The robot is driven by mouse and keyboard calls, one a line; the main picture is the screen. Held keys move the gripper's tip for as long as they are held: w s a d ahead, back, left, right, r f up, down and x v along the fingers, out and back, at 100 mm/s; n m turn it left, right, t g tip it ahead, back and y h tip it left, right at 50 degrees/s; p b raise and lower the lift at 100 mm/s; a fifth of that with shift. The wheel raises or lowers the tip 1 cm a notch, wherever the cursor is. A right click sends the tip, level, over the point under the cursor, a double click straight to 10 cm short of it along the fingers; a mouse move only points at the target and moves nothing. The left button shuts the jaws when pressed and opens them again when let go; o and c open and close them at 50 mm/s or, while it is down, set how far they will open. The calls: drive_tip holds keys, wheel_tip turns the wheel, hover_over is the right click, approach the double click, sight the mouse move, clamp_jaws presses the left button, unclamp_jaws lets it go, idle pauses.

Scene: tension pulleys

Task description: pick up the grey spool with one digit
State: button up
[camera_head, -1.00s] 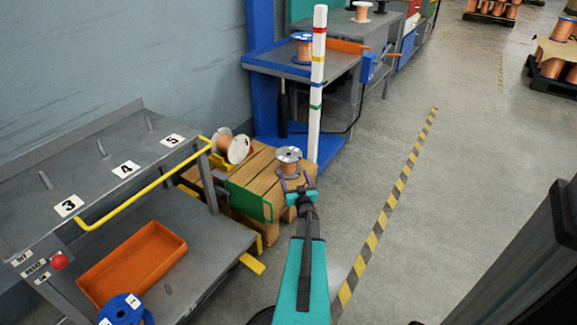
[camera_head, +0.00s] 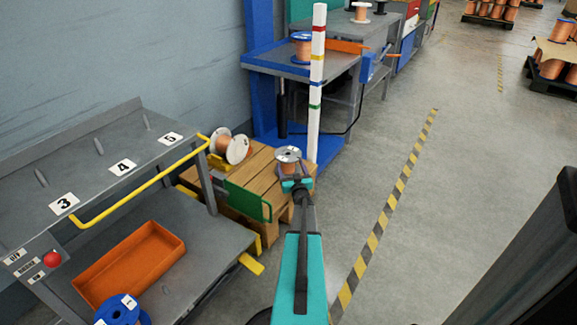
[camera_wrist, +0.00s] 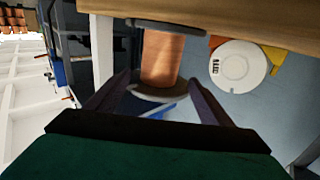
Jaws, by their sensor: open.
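The grey spool (camera_head: 288,161), wound with copper wire, stands upright on the wooden pallet (camera_head: 262,160) in the head view. A label shows on its grey top flange, but its digits are too small to read. My gripper (camera_head: 296,178) is at the spool's near side and covers its lower part. In the wrist view, which appears upside down, the grey spool (camera_wrist: 161,58) lies between the tips of my gripper (camera_wrist: 160,85). The two dark fingers are spread apart, one on each side. I cannot tell whether they touch it.
A white-flanged spool (camera_head: 238,149) lies on its side behind, and also shows in the wrist view (camera_wrist: 238,66). A striped white post (camera_head: 315,85) stands close behind the pallet. A green bracket (camera_head: 247,201) and numbered rack (camera_head: 120,165) are left.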

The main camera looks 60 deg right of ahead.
sight(289, 174)
drive_tip(key=shift+w+d, duration=0.5)
drive_tip(key=shift+w+d+f+b, duration=0.2)
drive_tip(key=shift+w+d+b, duration=0.4)
drive_tip(key=shift+b, duration=0.1)
drive_tip(key=b+x, duration=0.1)
drive_tip(key=x, duration=0.1)
drive_tip(key=shift+w+d, duration=0.15)
drive_tip(key=shift+d, duration=0.1)
drive_tip(key=shift+w+d+r+b, duration=0.15)
drive_tip(key=shift+w+d+b, duration=0.15)
drive_tip(key=shift+w+b, duration=0.05)
